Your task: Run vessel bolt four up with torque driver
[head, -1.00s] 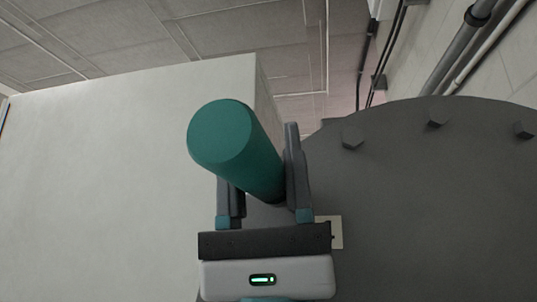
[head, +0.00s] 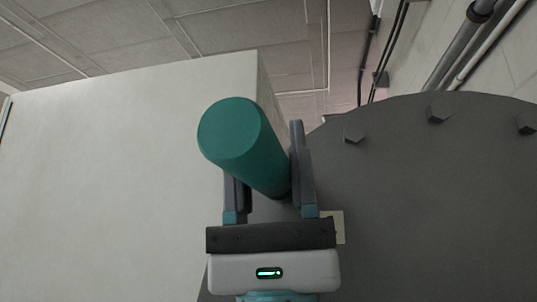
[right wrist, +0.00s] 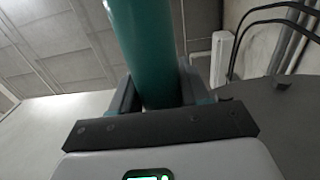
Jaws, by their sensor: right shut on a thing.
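A teal cylindrical tool, the torque driver (head: 243,145), is held between the two grey fingers of my right gripper (head: 268,172). Its flat round end faces the head camera. In the right wrist view the driver (right wrist: 146,50) rises between the fingers of the gripper (right wrist: 160,95). The dark grey round vessel (head: 430,210) stands at the right, behind the gripper. The driver's working end is hidden. My left gripper is out of view.
A large pale cabinet or wall panel (head: 110,180) fills the left side. A small light plate (head: 338,227) shows beside the gripper. Pipes and cables (head: 455,50) run along the upper right wall. The ceiling (head: 110,40) is above.

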